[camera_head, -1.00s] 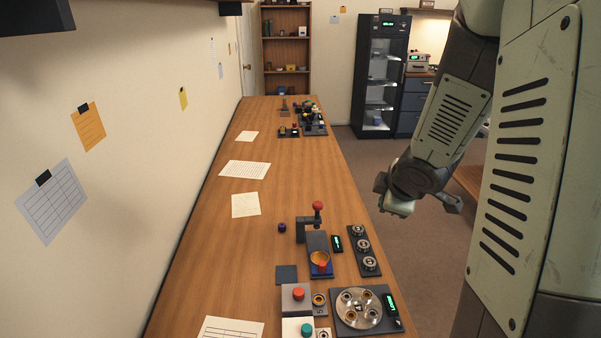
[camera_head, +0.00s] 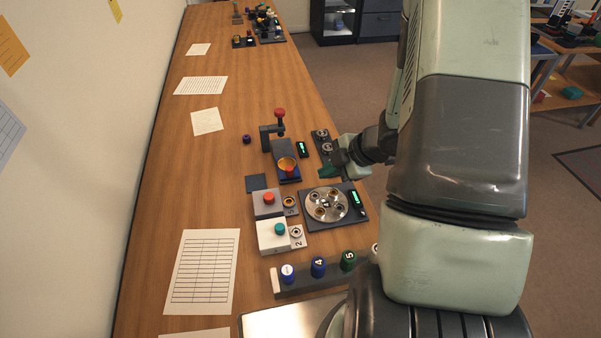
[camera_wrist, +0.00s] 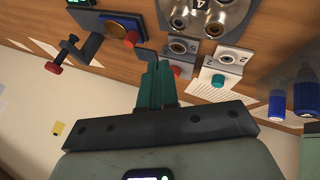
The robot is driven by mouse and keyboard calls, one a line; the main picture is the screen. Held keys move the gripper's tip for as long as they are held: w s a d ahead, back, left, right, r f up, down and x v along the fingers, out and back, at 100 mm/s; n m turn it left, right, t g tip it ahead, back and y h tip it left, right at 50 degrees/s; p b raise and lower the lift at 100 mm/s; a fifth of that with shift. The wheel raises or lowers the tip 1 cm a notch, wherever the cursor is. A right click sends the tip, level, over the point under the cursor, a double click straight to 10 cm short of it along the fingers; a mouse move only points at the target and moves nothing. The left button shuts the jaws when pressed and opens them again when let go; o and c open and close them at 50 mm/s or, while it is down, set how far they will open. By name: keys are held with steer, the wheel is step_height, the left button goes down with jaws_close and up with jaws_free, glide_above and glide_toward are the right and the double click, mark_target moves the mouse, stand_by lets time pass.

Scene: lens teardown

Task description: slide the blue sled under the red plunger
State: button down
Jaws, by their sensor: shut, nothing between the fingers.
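The blue sled (camera_head: 292,180) sits at the near end of a dark rail and carries an orange ring-shaped part, with a red-orange knob at its near side. The red plunger (camera_head: 280,112) stands on a dark bracket at the rail's far end, apart from the sled. My gripper (camera_head: 326,171) is to the right of the sled, above the bench, not touching it. In the wrist view, its green fingers (camera_wrist: 157,82) are shut and empty. That view also shows the blue sled (camera_wrist: 120,20) at upper left and the red plunger (camera_wrist: 54,69) at left.
A round metal disc (camera_head: 327,204) on a dark plate lies near my gripper. A red-button box (camera_head: 265,206) and a teal-button box (camera_head: 271,238) stand nearer. A panel of round dials (camera_head: 321,135) is right of the rail. Bench left of the rail is mostly clear.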

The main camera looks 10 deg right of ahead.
mark_target(291, 158)
steer(key=x, duration=1)
steer(key=w, duration=0.2)
steer(key=shift+w+a, duration=0.25)
steer(key=shift+a, duration=0.05)
steer(key=shift+w+a, duration=0.2)
steer(key=shift+w, duration=0.5)
steer(key=w, duration=1)
steer(key=shift+w+r, duration=0.1)
